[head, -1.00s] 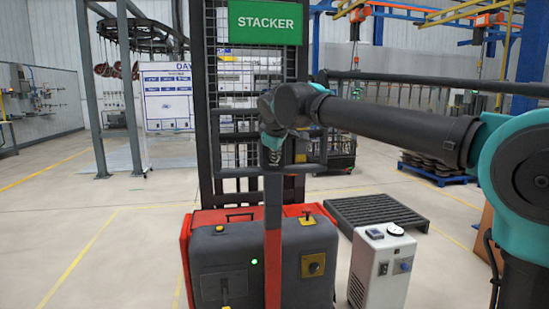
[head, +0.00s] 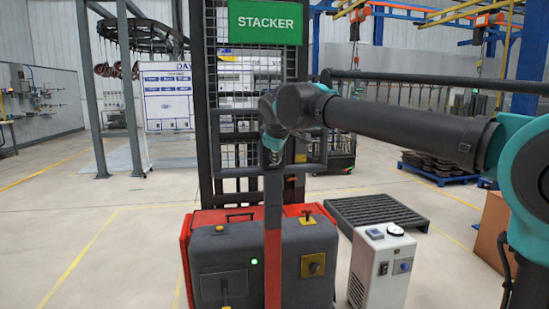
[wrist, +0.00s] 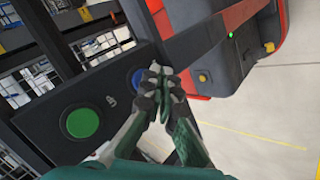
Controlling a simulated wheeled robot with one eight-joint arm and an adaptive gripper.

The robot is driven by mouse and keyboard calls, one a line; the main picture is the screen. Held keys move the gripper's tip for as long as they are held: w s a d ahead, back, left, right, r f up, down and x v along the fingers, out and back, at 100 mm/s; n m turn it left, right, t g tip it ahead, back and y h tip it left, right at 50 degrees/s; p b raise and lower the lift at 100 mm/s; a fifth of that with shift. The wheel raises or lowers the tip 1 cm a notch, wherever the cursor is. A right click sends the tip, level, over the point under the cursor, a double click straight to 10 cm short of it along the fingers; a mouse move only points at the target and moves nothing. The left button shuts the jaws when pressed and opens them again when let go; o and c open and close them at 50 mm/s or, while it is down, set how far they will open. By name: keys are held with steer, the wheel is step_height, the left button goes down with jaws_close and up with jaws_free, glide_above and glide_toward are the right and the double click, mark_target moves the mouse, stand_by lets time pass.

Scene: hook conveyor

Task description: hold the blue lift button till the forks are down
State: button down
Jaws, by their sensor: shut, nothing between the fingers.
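The stacker (head: 215,255) is a red and dark grey machine with a tall black mast, standing in the middle of the head view. In the wrist view its dark button panel (wrist: 48,112) carries a large green button (wrist: 83,122) and a blue button (wrist: 138,77). My gripper (wrist: 165,73) is shut and empty, with its fingertips at the right edge of the blue button. The fingers cover part of that button, and I cannot tell whether they touch or press it. In the head view my gripper is hard to make out. I cannot clearly identify the forks.
A white box-shaped unit (head: 380,275) stands right of the stacker, with a dark slatted pallet (head: 375,213) behind it. A green STACKER sign (head: 265,22) hangs on the mast. A brown box (head: 491,232) is at the right. Open floor lies to the left.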

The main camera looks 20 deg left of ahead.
steer(key=shift+s, duration=0.15)
steer(key=shift+s+d, duration=0.65)
steer(key=shift+s, duration=0.35)
steer(key=shift+s+d, duration=0.65)
steer(key=shift+s, duration=0.35)
steer(key=w+d+f+m+g+h, duration=0.1)
steer(key=d+f+m, duration=0.3)
steer(key=d+f, duration=0.85)
steer(key=w+d+f+m+g+h, duration=0.15)
steer(key=d+f+m, duration=0.25)
steer(key=d+f, duration=0.8)
steer(key=s+d+f+m+g, duration=0.1)
steer(key=s+d+f+m, duration=0.7)
steer(key=s+d+f, duration=0.9)
steer(key=s+d, duration=0.2)
steer(key=d, duration=0.1)
steer(key=shift+s+g, duration=0.2)
steer(key=shift+g, duration=0.15)
steer(key=shift+r+h, duration=0.1)
steer(key=shift+h, duration=0.15)
